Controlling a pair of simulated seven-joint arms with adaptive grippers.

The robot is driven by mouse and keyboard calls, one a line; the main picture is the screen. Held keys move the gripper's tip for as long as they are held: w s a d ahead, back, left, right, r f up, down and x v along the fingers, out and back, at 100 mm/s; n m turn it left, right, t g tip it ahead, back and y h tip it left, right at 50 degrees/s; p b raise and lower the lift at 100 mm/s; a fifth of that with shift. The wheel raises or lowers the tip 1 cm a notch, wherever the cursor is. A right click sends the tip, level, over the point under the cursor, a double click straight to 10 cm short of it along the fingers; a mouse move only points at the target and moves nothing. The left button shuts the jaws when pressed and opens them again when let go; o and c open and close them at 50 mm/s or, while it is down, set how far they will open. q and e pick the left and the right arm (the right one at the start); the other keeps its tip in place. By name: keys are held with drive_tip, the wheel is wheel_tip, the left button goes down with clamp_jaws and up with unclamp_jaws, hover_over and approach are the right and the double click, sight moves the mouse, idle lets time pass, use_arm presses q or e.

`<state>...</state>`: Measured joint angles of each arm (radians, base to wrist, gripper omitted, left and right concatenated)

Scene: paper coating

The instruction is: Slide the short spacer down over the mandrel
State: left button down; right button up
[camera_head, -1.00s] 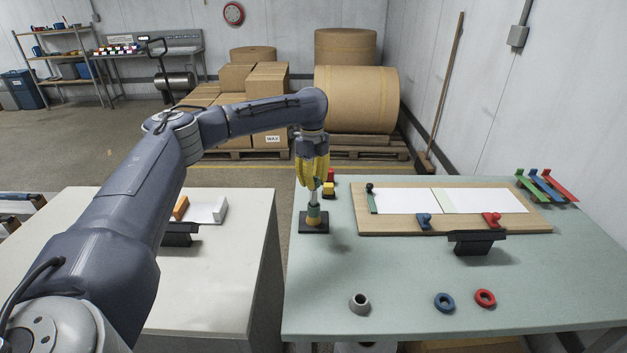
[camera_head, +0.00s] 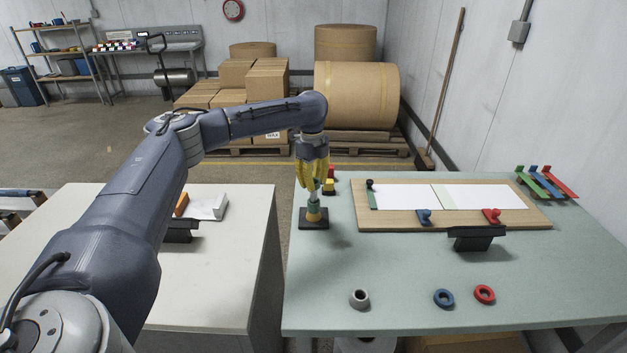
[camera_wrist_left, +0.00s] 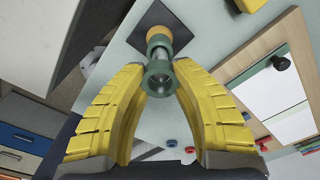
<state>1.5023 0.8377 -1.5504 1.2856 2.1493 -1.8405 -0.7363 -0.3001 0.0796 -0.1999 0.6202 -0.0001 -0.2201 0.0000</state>
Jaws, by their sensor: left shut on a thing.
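My left gripper (camera_head: 315,193) points down over the stand at the left edge of the green table, its yellow fingers shut on a short green ring, the short spacer (camera_wrist_left: 158,80). The silver mandrel (camera_wrist_left: 159,52) stands upright on a black square base (camera_head: 313,226). A yellow-orange collar (camera_wrist_left: 158,34) sits at its foot, with another green band (camera_wrist_left: 160,44) just above. The held spacer lines up with the mandrel; I cannot tell how far it is around it. In the head view the fingers hide most of the spacer. My right gripper is not in view.
A grey ring (camera_head: 359,299), a blue ring (camera_head: 443,298) and a red ring (camera_head: 484,294) lie at the table's front. A wooden board (camera_head: 375,219) with white sheets lies right of the stand.

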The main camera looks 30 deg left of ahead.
use_arm(q)
drive_tip(key=shift+f, duration=0.95)
drive_tip(key=c, duration=1.1)
unclamp_jaws()
drive_tip(key=shift+o, duration=0.2)
wheel_tip(320, 180, up, 12)
drive_tip(key=shift+a, duration=0.2)
